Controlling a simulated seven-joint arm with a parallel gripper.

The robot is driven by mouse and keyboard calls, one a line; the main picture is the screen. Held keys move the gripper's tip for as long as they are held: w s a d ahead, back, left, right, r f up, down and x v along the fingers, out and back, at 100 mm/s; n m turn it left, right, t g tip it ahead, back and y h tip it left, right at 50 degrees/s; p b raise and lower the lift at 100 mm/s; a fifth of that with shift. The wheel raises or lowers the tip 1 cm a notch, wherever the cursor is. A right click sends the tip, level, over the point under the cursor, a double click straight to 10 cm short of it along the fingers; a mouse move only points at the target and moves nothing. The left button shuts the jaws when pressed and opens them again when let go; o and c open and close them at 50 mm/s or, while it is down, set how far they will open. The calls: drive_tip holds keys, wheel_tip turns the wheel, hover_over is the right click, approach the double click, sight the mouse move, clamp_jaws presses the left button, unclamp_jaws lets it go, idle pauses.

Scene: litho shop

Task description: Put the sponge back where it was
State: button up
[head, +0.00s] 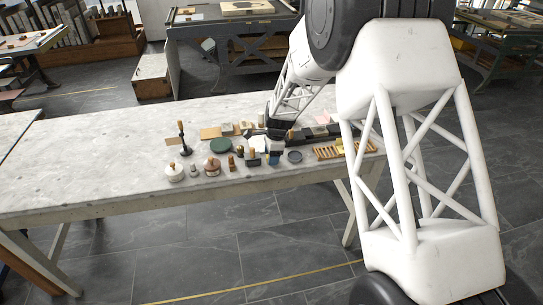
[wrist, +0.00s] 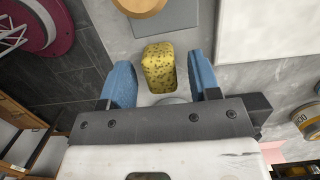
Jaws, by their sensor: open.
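The sponge (wrist: 158,66), yellow with dark speckles, is in the wrist view between the two blue fingers of my gripper (wrist: 161,72). The fingers are open, with a gap to the sponge on both sides. A pale rounded surface (wrist: 170,99) shows just below the sponge; I cannot tell whether the sponge rests on it. I cannot pick out the sponge for sure there.
In the wrist view a grey plate (wrist: 178,28) with a round wooden piece (wrist: 140,4), a white slab (wrist: 268,45) and a tin (wrist: 305,121) lie around.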

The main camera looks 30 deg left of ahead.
wheel_tip(320, 180, up, 12)
drive_tip(key=w+d, duration=0.1)
drive_tip(key=shift+w+d, duration=0.15)
drive_tip(key=shift+d, duration=0.05)
idle(0.3)
idle(1.0)
drive_tip(key=s+d+r+n+t, duration=0.15)
drive_tip(key=d+r, duration=0.45)
drive_tip(key=d, duration=0.6)
drive_tip(key=s+d+r+n, duration=0.1)
drive_tip(key=s+d+r, duration=0.2)
drive_tip(key=d+r, duration=0.65)
drive_tip(key=s+d+r+n+t, duration=0.15)
drive_tip(key=d+r, duration=0.25)
drive_tip(key=d, duration=1.1)
drive_tip(key=s+d+r+n, duration=0.2)
drive_tip(key=s+d+r, duration=0.1)
drive_tip(key=s+d, duration=1.15)
drive_tip(key=s+d+f+n+h, duration=0.1)
drive_tip(key=s+d+f+n, duration=0.1)
drive_tip(key=s+d, duration=0.9)
drive_tip(key=s, duration=0.3)
drive_tip(key=shift+s+d+f+n+t+h, duration=0.2)
drive_tip(key=shift+f+n+t+h, duration=0.1)
drive_tip(key=shift+n+t, duration=0.1)
